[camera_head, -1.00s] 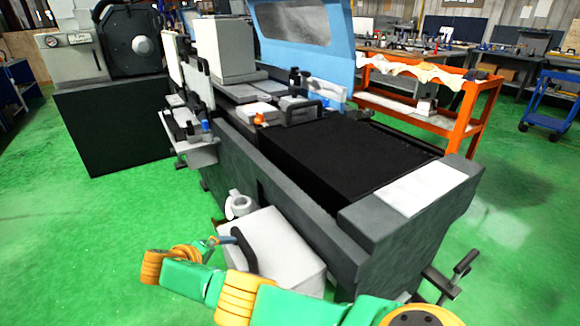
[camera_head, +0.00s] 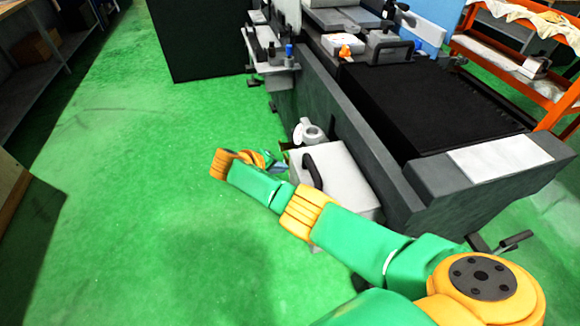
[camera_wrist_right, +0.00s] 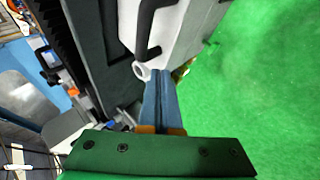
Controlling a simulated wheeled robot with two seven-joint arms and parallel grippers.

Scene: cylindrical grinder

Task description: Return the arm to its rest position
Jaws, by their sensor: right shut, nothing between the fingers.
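My right arm (camera_head: 360,245), green with orange bands, reaches in from the lower right in the head view. Its gripper (camera_head: 279,162) is small and partly hidden there, beside the light grey box at the grinder's side. In the right wrist view the blue fingers (camera_wrist_right: 157,76) lie together, shut and empty. Their tips are near a white ring-shaped fitting (camera_wrist_right: 142,71); I cannot tell whether they touch it. My left gripper is not in view.
The grinder (camera_head: 350,150) stands to the right of the arm. The light grey box (camera_head: 338,175) with a black handle (camera_head: 313,172) is at its side. An orange cart (camera_head: 500,62) stands behind. Green floor (camera_head: 140,190) is clear on the left.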

